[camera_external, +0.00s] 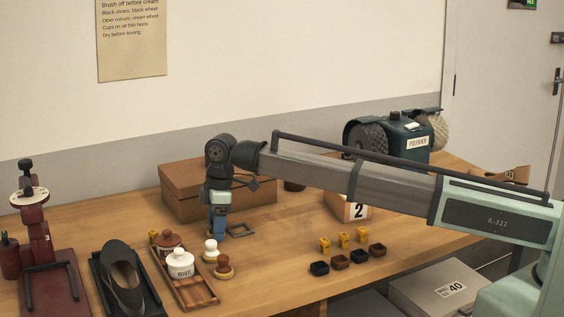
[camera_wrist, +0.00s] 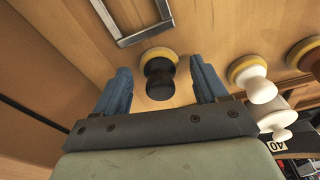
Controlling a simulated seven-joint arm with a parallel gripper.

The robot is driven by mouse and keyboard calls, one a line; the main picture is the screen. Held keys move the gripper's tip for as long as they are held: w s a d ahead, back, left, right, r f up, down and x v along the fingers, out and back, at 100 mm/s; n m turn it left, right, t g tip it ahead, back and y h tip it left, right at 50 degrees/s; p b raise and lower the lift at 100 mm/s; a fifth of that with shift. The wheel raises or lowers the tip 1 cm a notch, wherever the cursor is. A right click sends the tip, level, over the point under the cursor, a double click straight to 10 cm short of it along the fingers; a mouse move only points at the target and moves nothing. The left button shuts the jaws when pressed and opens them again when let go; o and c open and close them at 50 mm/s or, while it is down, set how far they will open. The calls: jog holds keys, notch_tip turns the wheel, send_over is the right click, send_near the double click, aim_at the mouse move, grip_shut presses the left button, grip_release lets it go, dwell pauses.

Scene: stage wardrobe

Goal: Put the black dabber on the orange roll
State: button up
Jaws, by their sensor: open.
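The black dabber (camera_wrist: 160,80), with a dark knob and yellow pad, stands on the table between my gripper's blue fingers in the wrist view. My gripper (camera_wrist: 160,65) is open around it, with gaps visible on both sides. In the external view my gripper (camera_external: 217,239) points down at the tabletop, and I cannot make out the black dabber behind it. A white dabber (camera_external: 211,250) and a brown dabber (camera_external: 224,268) stand close by. I cannot pick out an orange roll in either view.
A grey square frame (camera_external: 241,231) lies beside my gripper. A brown box (camera_external: 185,192) stands behind it. A wooden tray (camera_external: 192,292) with a white jar (camera_external: 180,263) is at front left.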

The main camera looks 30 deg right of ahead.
jog(key=shift+r, duration=0.1)
notch_tip(320, 180, up, 11)
jog(key=d, duration=0.1)
jog(key=shift+s, duration=0.15)
jog(key=shift+o, duration=0.4)
jog(key=shift+d+r, duration=0.2)
jog(key=shift+r, duration=0.3)
